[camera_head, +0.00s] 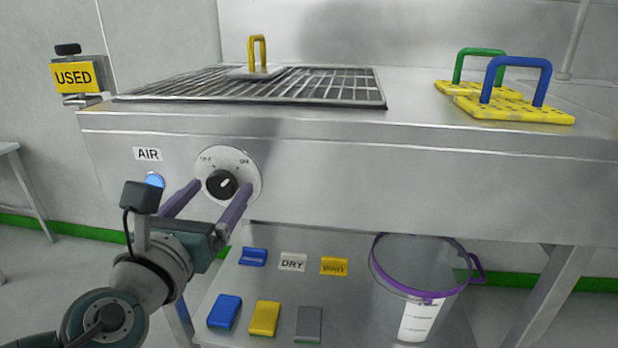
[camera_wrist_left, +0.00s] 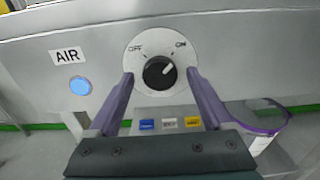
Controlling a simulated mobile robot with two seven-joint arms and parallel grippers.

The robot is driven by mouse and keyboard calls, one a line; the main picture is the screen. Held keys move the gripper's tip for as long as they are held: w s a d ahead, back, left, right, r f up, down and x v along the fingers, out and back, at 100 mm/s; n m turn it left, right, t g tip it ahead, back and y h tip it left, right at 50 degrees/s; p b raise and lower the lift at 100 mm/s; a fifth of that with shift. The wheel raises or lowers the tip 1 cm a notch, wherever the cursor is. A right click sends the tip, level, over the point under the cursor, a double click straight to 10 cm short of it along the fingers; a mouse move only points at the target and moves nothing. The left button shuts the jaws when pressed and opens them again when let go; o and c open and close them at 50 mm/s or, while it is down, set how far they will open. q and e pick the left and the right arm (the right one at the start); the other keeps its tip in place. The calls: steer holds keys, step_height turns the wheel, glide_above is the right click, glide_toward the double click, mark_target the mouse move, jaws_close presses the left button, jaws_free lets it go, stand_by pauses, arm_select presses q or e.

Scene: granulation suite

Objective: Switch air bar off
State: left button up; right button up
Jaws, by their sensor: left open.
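The black rotary knob (camera_head: 221,184) sits on a round white dial plate (camera_head: 243,163) on the front panel of the steel bench. It also shows in the left wrist view (camera_wrist_left: 158,75), where the plate reads OFF at upper left and ON at upper right. The knob's white mark points to the upper right, toward ON. The AIR label (camera_head: 148,154) and a glowing blue lamp (camera_head: 154,180) are left of the dial. My left gripper (camera_head: 222,187) is open, its purple fingers on either side of the knob; contact cannot be told. My right gripper is out of view.
A slotted grille (camera_head: 330,88) with a yellow-handled piece (camera_head: 257,57) lies on the bench. Yellow pads with green (camera_head: 478,52) and blue (camera_head: 518,63) handles stand at right. Below are coloured blocks, small signs and a purple-rimmed bucket (camera_head: 415,300). A USED sign (camera_head: 75,78) hangs left.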

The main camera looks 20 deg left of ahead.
arm_select(q)
jaws_close()
stand_by(0.6)
steer(key=n+b, duration=0.2)
steer(key=n, duration=0.1)
steer(key=shift+d+f+n, duration=0.1)
steer(key=shift+f+n, duration=0.05)
steer(key=shift+n, duration=0.15)
steer(key=n+b, duration=0.2)
steer(key=n, duration=0.3)
steer(key=shift+n+b, duration=0.3)
steer(key=shift+b, duration=0.1)
steer(key=n+b, duration=0.1)
steer(key=n, duration=0.3)
steer(key=shift+r+n+b, duration=0.15)
steer(key=shift+n+b, duration=0.15)
steer(key=shift+n, duration=0.85)
steer(key=shift+r+n+b, duration=0.1)
steer(key=shift+n+b, duration=0.2)
steer(key=shift+n, duration=0.85)
